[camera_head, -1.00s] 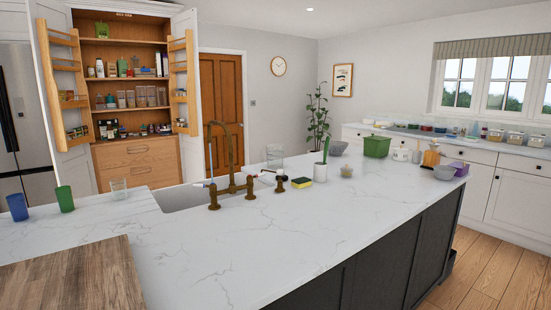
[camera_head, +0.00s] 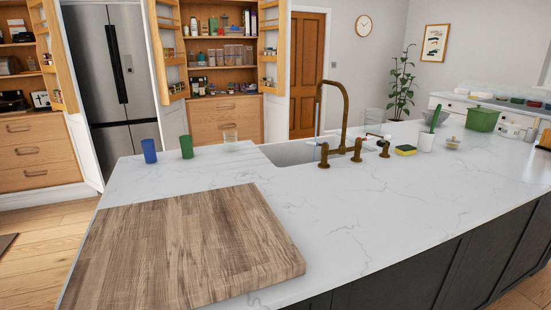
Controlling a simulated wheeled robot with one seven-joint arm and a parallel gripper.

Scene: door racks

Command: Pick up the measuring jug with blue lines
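No blue lines can be made out on any vessel at this size. A clear jug-like vessel (camera_head: 374,118) stands behind the tap, on the far side of the island, partly hidden by small dark items. A smaller clear glass (camera_head: 230,138) stands left of the sink, near the back edge. I cannot tell for sure which one is the measuring jug. My gripper and arm are not in view.
A wooden board (camera_head: 190,245) covers the near left of the white island (camera_head: 370,230). Blue (camera_head: 149,151) and green (camera_head: 187,147) cups stand behind it. A brass tap (camera_head: 341,125) rises by the sink (camera_head: 285,153). Free wooden floor (camera_head: 40,245) lies to the left.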

